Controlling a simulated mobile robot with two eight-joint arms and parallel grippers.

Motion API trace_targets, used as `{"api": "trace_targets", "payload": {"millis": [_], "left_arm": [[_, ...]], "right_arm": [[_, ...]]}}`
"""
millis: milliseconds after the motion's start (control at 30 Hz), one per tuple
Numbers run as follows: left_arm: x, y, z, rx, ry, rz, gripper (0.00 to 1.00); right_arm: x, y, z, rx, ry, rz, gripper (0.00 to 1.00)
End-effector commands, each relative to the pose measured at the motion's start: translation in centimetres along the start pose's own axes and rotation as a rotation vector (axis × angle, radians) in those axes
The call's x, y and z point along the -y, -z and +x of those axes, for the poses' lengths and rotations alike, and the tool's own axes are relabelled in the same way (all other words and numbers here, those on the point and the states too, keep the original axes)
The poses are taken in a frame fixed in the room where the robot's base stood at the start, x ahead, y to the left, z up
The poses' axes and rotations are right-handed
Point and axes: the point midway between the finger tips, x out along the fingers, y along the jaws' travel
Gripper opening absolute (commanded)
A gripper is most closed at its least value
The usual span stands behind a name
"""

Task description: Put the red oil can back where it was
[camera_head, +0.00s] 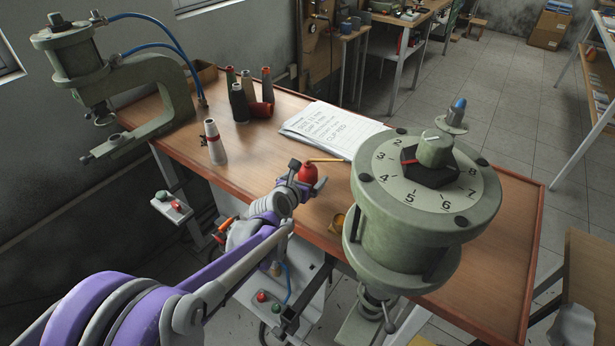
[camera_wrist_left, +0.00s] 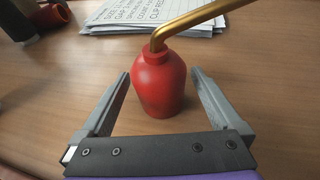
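My left gripper (camera_head: 305,178) is open, with one finger on each side of the can's body. In the left wrist view (camera_wrist_left: 159,82) a gap shows between the can and each finger. My right gripper is not in view.
A green dial press (camera_head: 425,200) stands close right of the can. Another green press (camera_head: 135,90) is at far left. Bare table (camera_head: 260,150) lies left of the can.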

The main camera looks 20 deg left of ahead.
Motion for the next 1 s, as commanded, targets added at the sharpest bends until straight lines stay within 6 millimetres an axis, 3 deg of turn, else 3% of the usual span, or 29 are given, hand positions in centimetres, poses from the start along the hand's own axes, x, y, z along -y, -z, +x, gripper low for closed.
{"api": "trace_targets", "payload": {"millis": [367,800,1000], "left_arm": [[0.0,-0.4,-0.6,0.0,0.0,0.0,0.98],[0.0,-0.3,-8.9,0.0,-0.001,0.0,0.98],[-0.1,-0.3,-11.3,0.0,-0.001,0.0,0.98]], "right_arm": [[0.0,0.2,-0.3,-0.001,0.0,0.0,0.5],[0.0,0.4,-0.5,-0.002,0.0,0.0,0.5],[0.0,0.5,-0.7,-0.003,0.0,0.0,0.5]]}}
